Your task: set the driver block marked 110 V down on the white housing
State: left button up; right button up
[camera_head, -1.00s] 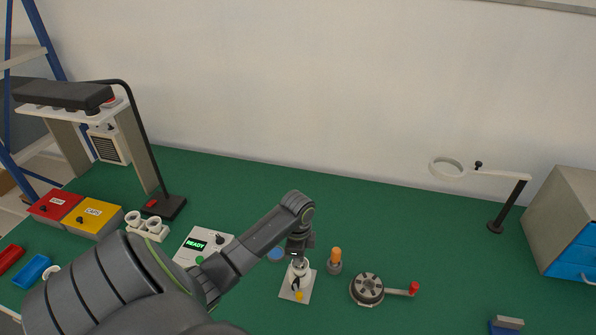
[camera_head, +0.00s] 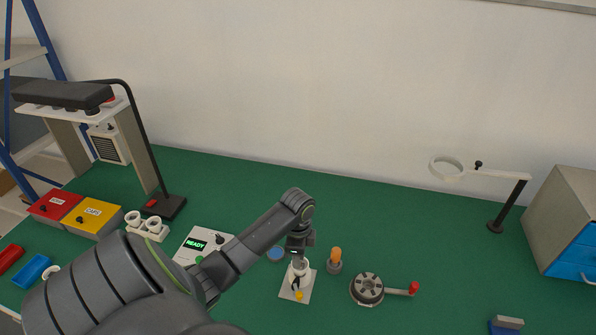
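My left gripper (camera_head: 298,258) points down from the arm that reaches in from the lower left. It is over a small white round piece (camera_head: 303,270), likely the white housing, which stands on a white plate (camera_head: 287,291) with a yellow knob (camera_head: 299,295). The fingertips are small and dark and overlap the top of the white piece, so I cannot tell whether they touch it or are shut. I cannot make out a driver block or a 110 V mark; one may be hidden at the fingers. My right gripper is not in view.
An orange-topped grey holder (camera_head: 335,262) stands close right of the gripper, and a blue disc (camera_head: 276,254) close left. A round dark fixture (camera_head: 367,288) with a red-knobbed crank is further right. A READY tester box (camera_head: 190,257) is left.

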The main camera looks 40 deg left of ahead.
pick_arm(q)
notch_tip(320, 180, up, 17)
jog(key=p, duration=0.5)
jog(key=shift+f, duration=0.15)
jog(key=shift+f, duration=0.1)
dwell(0.4)
